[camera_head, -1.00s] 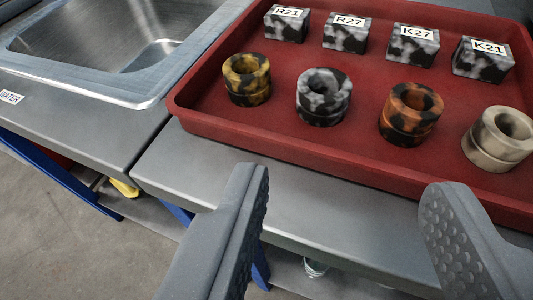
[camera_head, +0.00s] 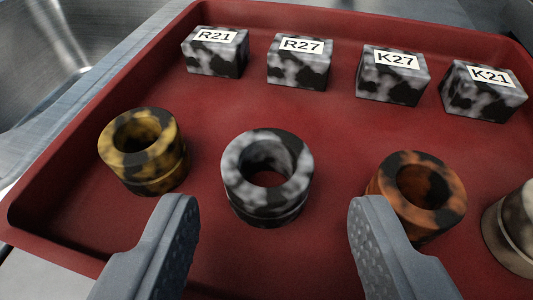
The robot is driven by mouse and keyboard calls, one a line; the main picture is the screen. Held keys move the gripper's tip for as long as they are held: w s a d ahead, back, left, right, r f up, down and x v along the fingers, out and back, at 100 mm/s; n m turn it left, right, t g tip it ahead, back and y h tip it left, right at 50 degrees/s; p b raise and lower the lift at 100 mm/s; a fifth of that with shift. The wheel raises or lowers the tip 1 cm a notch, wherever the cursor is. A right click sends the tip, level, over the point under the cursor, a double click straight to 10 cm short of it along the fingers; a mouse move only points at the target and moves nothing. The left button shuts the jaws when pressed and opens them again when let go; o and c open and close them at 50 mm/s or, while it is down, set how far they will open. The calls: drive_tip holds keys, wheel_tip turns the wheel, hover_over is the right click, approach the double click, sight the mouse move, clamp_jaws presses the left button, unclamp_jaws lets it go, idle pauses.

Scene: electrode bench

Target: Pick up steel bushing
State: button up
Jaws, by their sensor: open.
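The steel bushing appears to be the grey-and-black mottled ring (camera_head: 240,187), standing upright on the red tray (camera_head: 300,112). My gripper (camera_head: 272,225) is open and empty, with one finger to the near left of this bushing and the other to its near right. The fingers look apart from it. A yellow-and-black bushing (camera_head: 163,172) stands to its left. An orange-and-black bushing (camera_head: 449,195) stands to its right, partly hidden by my right finger.
Several mottled blocks labelled R21 (camera_head: 214,62), R27 (camera_head: 299,74), K27 (camera_head: 391,88) and K21 (camera_head: 481,103) stand in a row behind the bushings. The tray has a raised rim. A metal sink (camera_head: 50,50) lies to the left. Bare tray floor separates blocks and bushings.

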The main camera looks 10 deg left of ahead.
sight(267, 178)
drive_tip(key=x, duration=0.4)
drive_tip(key=shift+a+f, duration=0.15)
drive_tip(key=shift+f, duration=0.05)
drive_tip(key=c, duration=0.9)
drive_tip(key=shift+o, duration=0.2)
drive_tip(key=shift+r, duration=0.2)
